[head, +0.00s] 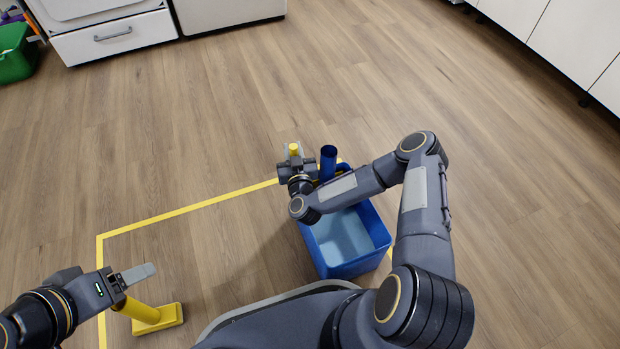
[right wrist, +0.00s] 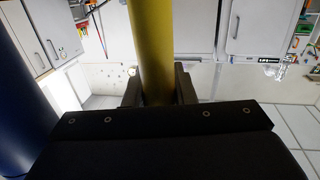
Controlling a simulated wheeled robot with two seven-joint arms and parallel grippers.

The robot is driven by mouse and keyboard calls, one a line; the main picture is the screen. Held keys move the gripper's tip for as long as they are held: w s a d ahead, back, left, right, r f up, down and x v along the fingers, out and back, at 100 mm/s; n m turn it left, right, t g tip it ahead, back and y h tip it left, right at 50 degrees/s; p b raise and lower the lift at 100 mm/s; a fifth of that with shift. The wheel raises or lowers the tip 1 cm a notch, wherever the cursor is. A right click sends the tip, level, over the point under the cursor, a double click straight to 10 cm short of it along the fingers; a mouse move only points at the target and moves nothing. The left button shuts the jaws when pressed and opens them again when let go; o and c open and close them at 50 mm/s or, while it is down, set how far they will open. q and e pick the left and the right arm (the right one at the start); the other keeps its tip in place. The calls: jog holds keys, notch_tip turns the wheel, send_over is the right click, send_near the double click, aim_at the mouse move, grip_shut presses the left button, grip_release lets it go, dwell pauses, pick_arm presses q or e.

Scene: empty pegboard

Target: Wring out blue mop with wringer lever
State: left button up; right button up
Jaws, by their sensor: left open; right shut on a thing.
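A blue bucket (head: 312,248) with a pale blue inside stands on the floor in front of me. An upright blue tube (head: 328,160) rises at its far side. My right gripper (head: 293,156) is shut on a yellow handle (head: 293,148) beyond the bucket's far left corner. In the right wrist view the yellow handle (right wrist: 152,50) runs between the two fingers, with a blue cylinder (right wrist: 22,100) at the left. My arm hides part of the bucket's far side. I cannot make out the mop head. My left gripper (head: 138,274) is open and empty at the lower left.
A yellow post on a flat yellow base (head: 158,318) stands on the floor just below my left gripper. Yellow tape (head: 190,208) marks the wooden floor. White cabinets (head: 115,38) and a green bin (head: 15,55) are far off. The floor between is clear.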

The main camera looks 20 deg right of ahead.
jog(key=shift+w+a+f+n+g+p, duration=0.1)
jog(key=shift+w+f+g+p, duration=0.2)
jog(key=shift+w+g+p, duration=0.5)
jog(key=shift+w+d+f+n+g+p, duration=0.1)
jog(key=shift+w+f+g+p, duration=0.3)
jog(key=shift+p, duration=0.65)
jog(key=shift+w+a+f+n+g+p, duration=0.1)
jog(key=shift+w+f+g+p, duration=0.1)
jog(key=shift+w+g+p, duration=0.6)
jog(key=shift+w+r, duration=0.15)
jog(key=shift+r, duration=0.05)
